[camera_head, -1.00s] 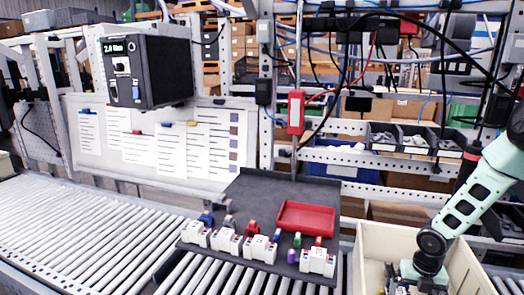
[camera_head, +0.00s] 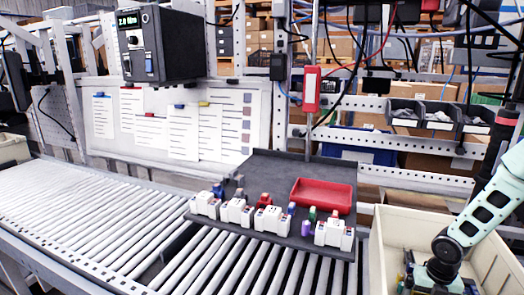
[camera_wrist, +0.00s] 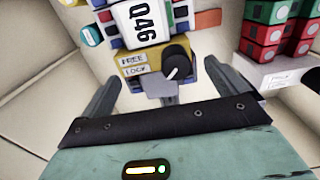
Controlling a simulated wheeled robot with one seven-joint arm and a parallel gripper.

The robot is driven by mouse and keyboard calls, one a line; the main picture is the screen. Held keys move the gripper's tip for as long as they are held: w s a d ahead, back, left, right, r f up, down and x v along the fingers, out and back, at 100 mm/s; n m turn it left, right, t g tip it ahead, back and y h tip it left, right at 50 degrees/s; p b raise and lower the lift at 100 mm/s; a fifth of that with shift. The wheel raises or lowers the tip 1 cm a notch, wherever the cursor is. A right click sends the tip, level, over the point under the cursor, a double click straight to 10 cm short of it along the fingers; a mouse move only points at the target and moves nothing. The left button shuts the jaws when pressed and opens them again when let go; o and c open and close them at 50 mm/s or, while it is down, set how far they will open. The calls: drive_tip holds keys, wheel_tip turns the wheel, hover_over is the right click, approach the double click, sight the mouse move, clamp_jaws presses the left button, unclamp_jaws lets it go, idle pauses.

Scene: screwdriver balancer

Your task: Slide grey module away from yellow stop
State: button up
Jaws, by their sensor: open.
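My gripper (camera_wrist: 168,85) is open inside the cream bin, its two grey fingers apart. Ahead of it in the wrist view is a yellow block (camera_wrist: 128,58) marked FREE and LOCK, with a black knob (camera_wrist: 178,57) on its right. A small light-grey piece (camera_wrist: 160,90) lies just below the block, between the fingers; I cannot tell whether it is a module. In the head view my gripper (camera_head: 440,281) is low in the bin, mostly hidden by the arm.
The bin's pale wall (camera_head: 394,262) surrounds my gripper. Red and green blocks (camera_wrist: 275,30) stand at the right in the wrist view. On a dark tray (camera_head: 262,170) outside are several white modules (camera_head: 270,220) and a red tray (camera_head: 322,195). Rollers (camera_head: 85,215) lie left.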

drive_tip(key=c, duration=1)
drive_tip(key=shift+o, duration=0.2)
drive_tip(key=shift+s, duration=0.1)
drive_tip(key=shift+s+a+b, duration=0.35)
drive_tip(key=shift+s+b, duration=0.05)
drive_tip(key=shift+s, duration=0.2)
drive_tip(key=shift+s+a+b, duration=0.3)
drive_tip(key=shift+s+b, duration=0.1)
drive_tip(key=shift+s, duration=0.2)
drive_tip(key=shift+s+a, duration=0.3)
drive_tip(key=shift+s, duration=0.35)
drive_tip(key=shift+s+a, duration=0.3)
drive_tip(key=shift+s, duration=0.3)
idle(2.3)
drive_tip(key=o, duration=1)
